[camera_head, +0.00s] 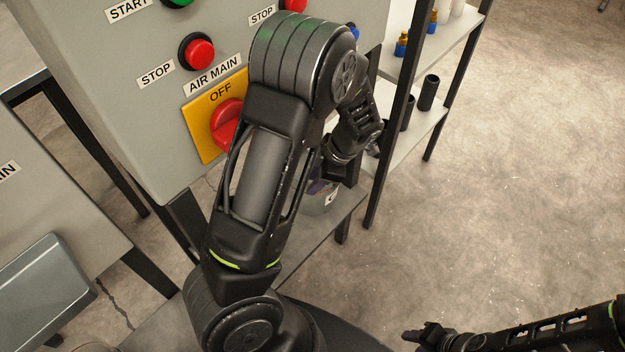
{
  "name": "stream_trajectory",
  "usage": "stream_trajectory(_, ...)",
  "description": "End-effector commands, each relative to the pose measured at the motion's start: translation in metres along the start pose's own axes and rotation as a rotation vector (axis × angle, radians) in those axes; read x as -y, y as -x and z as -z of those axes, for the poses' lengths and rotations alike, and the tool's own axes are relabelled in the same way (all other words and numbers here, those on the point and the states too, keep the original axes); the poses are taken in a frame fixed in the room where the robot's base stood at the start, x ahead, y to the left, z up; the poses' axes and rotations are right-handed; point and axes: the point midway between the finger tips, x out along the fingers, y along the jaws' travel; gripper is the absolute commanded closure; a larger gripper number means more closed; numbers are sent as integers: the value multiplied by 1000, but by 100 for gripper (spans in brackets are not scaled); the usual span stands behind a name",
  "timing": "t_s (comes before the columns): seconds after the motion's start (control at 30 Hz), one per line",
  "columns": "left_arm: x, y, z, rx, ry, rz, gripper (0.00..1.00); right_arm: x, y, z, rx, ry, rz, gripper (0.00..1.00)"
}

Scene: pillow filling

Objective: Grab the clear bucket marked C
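The clear bucket marked C (320,204) stands on a low grey shelf beneath the control box, with a white label on its right side and something dark inside. My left forearm covers its left part. My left gripper (335,176) points down at the bucket's top, over its upper right side. Its fingers are dark and partly hidden, so I cannot tell whether they grip the rim or stand apart. My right gripper (422,336) is low at the bottom edge, over the floor and away from the bucket. Its finger gap is not clear.
The grey control box (150,120) with red stop buttons and a red AIR MAIN switch (226,123) stands close behind my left arm. A rack (415,115) with black cups and small bottles is behind on the right. Open floor lies at right.

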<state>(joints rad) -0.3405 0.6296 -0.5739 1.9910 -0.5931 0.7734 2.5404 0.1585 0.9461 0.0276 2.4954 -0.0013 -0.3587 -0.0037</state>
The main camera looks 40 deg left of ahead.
Motion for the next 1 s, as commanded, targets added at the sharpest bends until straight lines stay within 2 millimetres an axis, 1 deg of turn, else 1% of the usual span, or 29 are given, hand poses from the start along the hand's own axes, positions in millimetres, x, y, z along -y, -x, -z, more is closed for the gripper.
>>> stream_trajectory(0.03,1,-8,0,-3,0,3,70,0,-1,0,0,0,0,64)
stream_trajectory(0.17,0,-16,0,0,1,1,70,-1,-2,0,0,0,0,64)
stream_trajectory(0.73,0,-16,0,0,1,0,70,-1,-1,0,0,0,0,64)
stream_trajectory(0.77,0,-16,0,0,1,0,72,-1,-1,0,0,0,0,64)
stream_trajectory(1.0,0,-16,0,0,1,0,92,-1,-1,0,0,0,0,64)
